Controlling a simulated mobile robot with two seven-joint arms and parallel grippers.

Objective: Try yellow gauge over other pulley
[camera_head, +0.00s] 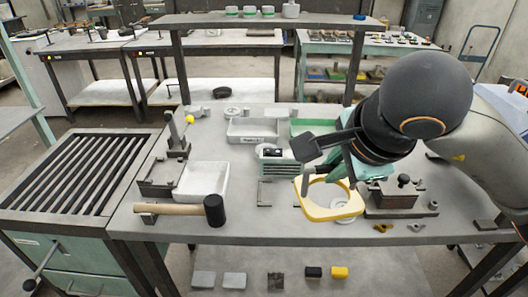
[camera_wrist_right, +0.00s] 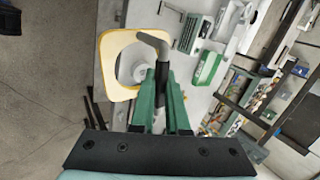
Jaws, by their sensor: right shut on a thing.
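The yellow gauge (camera_head: 313,212) is a flat ring-like plate with a large opening, at the middle right of the bench; it also shows in the right wrist view (camera_wrist_right: 100,72). A pale pulley (camera_head: 340,206) shows partly through its opening; I cannot tell whether the plate rests on the table or hangs just above. Another pale round disc, perhaps a pulley (camera_head: 233,111), lies at the back of the bench. My right gripper (camera_wrist_right: 161,100) is shut on a dark upright piece with a bent grey top, apparently the gauge's handle. My left gripper is not in view.
A black-headed mallet (camera_head: 214,210) lies at the front left beside a white tray (camera_head: 203,192). A dark clamp block (camera_head: 393,196) stands right of the gauge. Grey (camera_head: 252,139) and green (camera_head: 313,121) trays stand behind.

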